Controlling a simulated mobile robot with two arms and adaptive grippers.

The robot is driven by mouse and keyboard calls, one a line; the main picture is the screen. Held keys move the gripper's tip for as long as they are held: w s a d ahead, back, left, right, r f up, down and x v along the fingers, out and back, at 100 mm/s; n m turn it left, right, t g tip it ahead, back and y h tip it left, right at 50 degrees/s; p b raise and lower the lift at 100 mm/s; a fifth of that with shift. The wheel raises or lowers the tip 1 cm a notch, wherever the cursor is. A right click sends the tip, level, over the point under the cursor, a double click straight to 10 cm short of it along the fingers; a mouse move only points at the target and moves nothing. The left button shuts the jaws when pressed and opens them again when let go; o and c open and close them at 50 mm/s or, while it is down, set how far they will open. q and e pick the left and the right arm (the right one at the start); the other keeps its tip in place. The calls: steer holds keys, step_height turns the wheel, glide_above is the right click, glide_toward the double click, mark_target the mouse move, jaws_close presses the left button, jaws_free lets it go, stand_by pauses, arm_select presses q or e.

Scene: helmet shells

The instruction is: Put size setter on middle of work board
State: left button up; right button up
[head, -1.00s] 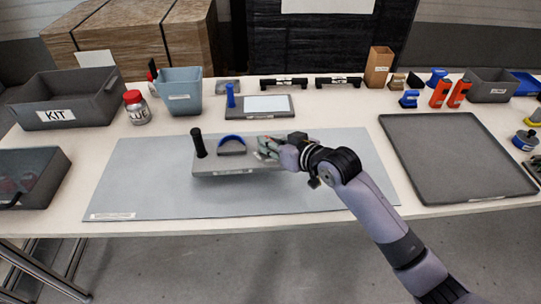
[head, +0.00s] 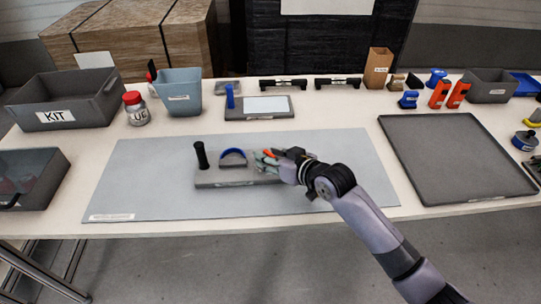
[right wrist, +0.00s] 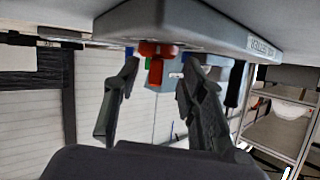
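The size setter (head: 215,178), a grey plate with a black upright post, a blue arch and a red knob (head: 269,153), lies flat on the middle of the blue-grey work board (head: 320,160). My right gripper (head: 268,163) is at its right end, by the red knob. In the right wrist view, the size setter's plate (right wrist: 205,20) fills the top, and the red knob (right wrist: 157,62) shows between the spread fingers (right wrist: 158,85), with gaps on both sides. The right gripper is open. My left gripper is not in view.
Behind the work board are a tray with a blue post (head: 232,113), a red-lidded jar (head: 138,114) and a blue-grey bin (head: 180,107). A KIT crate (head: 95,113) stands at the left. A large dark tray (head: 450,198) lies to the right. The board's left part is clear.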

steer(key=v, duration=1.2)
steer(key=shift+d, duration=0.1)
